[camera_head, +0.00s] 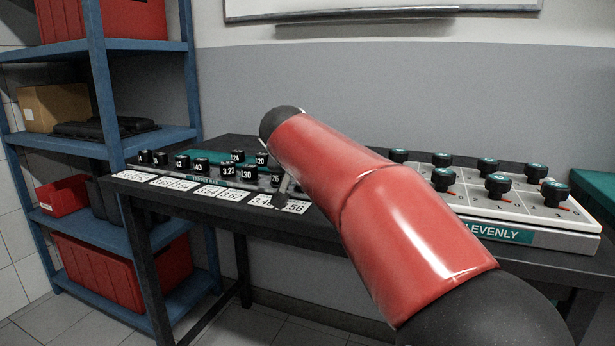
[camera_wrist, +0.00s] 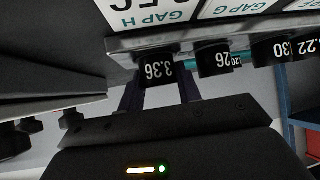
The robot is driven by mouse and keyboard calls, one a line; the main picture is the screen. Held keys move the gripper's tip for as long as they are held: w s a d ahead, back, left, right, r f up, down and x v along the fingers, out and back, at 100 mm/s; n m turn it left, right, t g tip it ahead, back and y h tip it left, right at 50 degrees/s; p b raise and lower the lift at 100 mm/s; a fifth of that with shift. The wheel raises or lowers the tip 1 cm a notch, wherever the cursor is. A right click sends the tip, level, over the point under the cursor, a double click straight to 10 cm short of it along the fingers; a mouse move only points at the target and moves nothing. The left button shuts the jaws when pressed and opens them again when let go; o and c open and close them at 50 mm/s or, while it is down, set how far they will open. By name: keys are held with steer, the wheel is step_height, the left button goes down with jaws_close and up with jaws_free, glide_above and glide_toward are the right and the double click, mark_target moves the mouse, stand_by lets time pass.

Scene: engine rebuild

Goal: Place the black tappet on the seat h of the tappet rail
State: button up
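The black tappet (camera_wrist: 157,71), marked 3.36, shows upside down in the wrist view. My gripper (camera_wrist: 161,84) has one finger on each side of it, and the fingers look closed against its sides. The tappet is at the end of the tappet rail (camera_head: 207,182), by the card marked GAP H (camera_wrist: 150,13). Its foot meets the rail edge in the picture; whether it is fully seated I cannot tell. In the head view my red arm hides most of my gripper and this end of the rail.
Other numbered black tappets stand close along the rail, the nearest marked 26 (camera_wrist: 212,60). White gap cards (camera_head: 222,192) lie along the front. A white tray with black knobs (camera_head: 498,184) stands at the right. A blue shelf (camera_head: 150,140) is at the left.

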steer(key=o, duration=0.4)
steer(key=shift+r+p, duration=0.25)
steer(key=shift+p, duration=0.05)
steer(key=v, duration=1.2)
steer(key=shift+b, duration=0.3)
steer(key=shift+f, duration=0.1)
